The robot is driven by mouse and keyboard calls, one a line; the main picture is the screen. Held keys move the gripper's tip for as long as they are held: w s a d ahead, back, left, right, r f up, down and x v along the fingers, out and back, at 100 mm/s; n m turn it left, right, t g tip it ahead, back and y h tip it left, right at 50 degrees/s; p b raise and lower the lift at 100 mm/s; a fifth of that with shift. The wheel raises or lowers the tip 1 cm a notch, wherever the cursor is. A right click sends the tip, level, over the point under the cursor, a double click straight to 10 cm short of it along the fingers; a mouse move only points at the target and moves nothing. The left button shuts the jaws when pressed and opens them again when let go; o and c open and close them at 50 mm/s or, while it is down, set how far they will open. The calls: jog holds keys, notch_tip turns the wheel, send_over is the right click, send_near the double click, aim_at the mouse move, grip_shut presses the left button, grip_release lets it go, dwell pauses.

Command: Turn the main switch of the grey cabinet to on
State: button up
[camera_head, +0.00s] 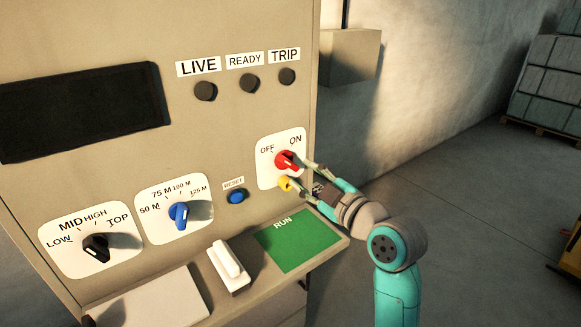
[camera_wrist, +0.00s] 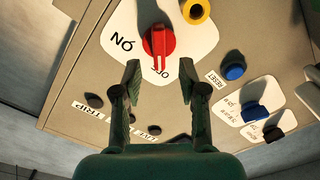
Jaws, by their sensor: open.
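The main switch (camera_head: 285,160) is a red rotary knob on a white plate with OFF and ON labels, on the front of the grey cabinet (camera_head: 215,130). It also shows in the wrist view (camera_wrist: 158,43), where its handle points toward the OFF label. My gripper (camera_head: 301,174) is open in front of the switch, coming from the right. In the wrist view my two fingers (camera_wrist: 161,68) stand apart on either side of the handle's line, with nothing held. Whether they overlap the handle in depth is unclear.
A yellow round part (camera_head: 286,184) sits just below the switch, close to my lower finger. A blue RESET button (camera_head: 236,197), a blue selector (camera_head: 180,213) and a black selector (camera_head: 96,246) are to the left. A shelf with a white handle (camera_head: 230,262) juts out below.

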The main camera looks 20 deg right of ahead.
aim_at(291, 166)
jog(key=shift+x, duration=2.65)
jog(key=shift+c, duration=0.3)
grip_shut()
